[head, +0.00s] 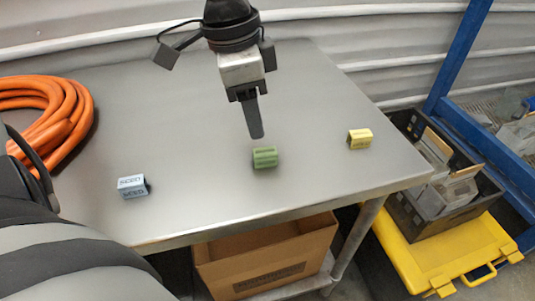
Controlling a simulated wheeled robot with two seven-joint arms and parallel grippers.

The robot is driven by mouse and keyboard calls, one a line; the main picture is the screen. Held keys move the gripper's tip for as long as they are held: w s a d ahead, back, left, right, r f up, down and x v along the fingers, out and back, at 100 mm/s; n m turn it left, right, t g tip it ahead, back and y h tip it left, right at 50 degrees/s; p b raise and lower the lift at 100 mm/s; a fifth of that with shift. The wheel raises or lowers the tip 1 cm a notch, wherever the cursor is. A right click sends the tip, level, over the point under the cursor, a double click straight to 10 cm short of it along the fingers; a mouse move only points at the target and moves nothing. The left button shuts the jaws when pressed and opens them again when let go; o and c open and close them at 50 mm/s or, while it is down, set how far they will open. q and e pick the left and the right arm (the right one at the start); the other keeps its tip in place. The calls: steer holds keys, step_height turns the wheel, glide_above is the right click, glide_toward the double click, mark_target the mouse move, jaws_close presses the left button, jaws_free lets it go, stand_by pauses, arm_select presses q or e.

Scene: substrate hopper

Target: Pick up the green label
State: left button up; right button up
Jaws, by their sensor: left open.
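The green label (265,158) is a small folded block on the grey metal table, near the middle of its front part. A blue-grey label (132,186) stands to its left and a yellow label (359,138) to its right. My left gripper (256,132) points down just behind and above the green label, with a visible gap between them. It is open and empty; its fingers overlap in this view, so the space between them is hidden. My right gripper is not in view.
An orange hose coil (62,112) lies at the table's left end. Below the front edge is a cardboard box (265,262). At right are a black bin (440,165) on a yellow case (445,255) and a blue frame (458,58). The table around the labels is clear.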

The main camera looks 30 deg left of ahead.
mark_target(265, 151)
arm_select(q)
steer(key=f, duration=0.3)
steer(key=shift+w+d+f, duration=0.2)
steer(key=shift+f, duration=0.15)
steer(key=shift+w+d+f+b, duration=0.1)
steer(key=shift+w+f+b, duration=0.15)
steer(key=shift+f, duration=0.65)
steer(key=shift+w+d+f+b, duration=0.1)
steer(key=shift+w+f+b, duration=0.2)
steer(key=shift+f, duration=0.55)
steer(key=shift+w+f+b, duration=0.2)
steer(key=shift+f+b, duration=0.05)
steer(key=shift+f, duration=0.65)
steer(key=shift+c, duration=0.4)
jaws_close()
